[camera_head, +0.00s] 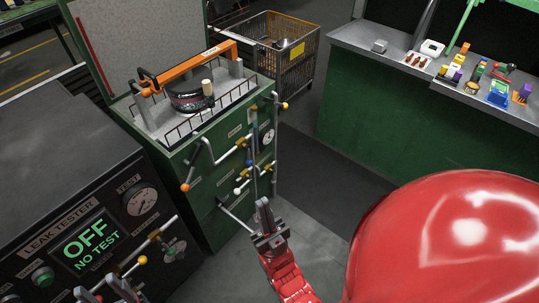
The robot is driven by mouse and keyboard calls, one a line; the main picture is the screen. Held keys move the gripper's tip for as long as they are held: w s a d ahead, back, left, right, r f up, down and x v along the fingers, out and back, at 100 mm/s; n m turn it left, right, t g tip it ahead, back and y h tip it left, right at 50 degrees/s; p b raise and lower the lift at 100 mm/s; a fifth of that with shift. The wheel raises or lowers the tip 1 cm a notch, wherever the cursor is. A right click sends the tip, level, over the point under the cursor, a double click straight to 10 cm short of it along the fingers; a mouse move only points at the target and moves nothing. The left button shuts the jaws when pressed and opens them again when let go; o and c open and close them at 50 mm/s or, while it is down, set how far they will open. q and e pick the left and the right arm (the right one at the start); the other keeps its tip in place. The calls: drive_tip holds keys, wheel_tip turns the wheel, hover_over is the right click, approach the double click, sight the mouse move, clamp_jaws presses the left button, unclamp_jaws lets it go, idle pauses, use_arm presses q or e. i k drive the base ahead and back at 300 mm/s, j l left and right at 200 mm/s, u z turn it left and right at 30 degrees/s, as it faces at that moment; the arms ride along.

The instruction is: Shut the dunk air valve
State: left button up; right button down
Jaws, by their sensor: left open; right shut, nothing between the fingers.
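The green dunk cabinet (205,215) stands left of centre, with pipes, valve handles and small labels too small to read, so I cannot tell which valve is the dunk air valve. A handle with an orange knob (186,187) is on its front left. A blue knob (249,162) and a white-ended handle (239,190) are at its right, and a yellow knob (284,105) is at the upper right. My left gripper (99,287) is open at the bottom left edge, partly cut off, before the leak tester.
The leak tester (60,215) fills the lower left; its screen reads OFF, NO TEST. An orange clamp bar (195,64) crosses a dark round part (188,98) on the cabinet top. A wire basket (289,60) and a green bench (400,115) stand behind. Floor between is clear.

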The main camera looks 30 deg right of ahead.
sight(237, 191)
drive_tip(key=i+l, duration=0.15)
drive_tip(key=l, duration=0.3)
drive_tip(key=i+l, duration=0.1)
drive_tip(key=l, duration=0.35)
drive_tip(key=i+l, duration=0.15)
drive_tip(key=l, duration=0.3)
drive_tip(key=u, duration=0.05)
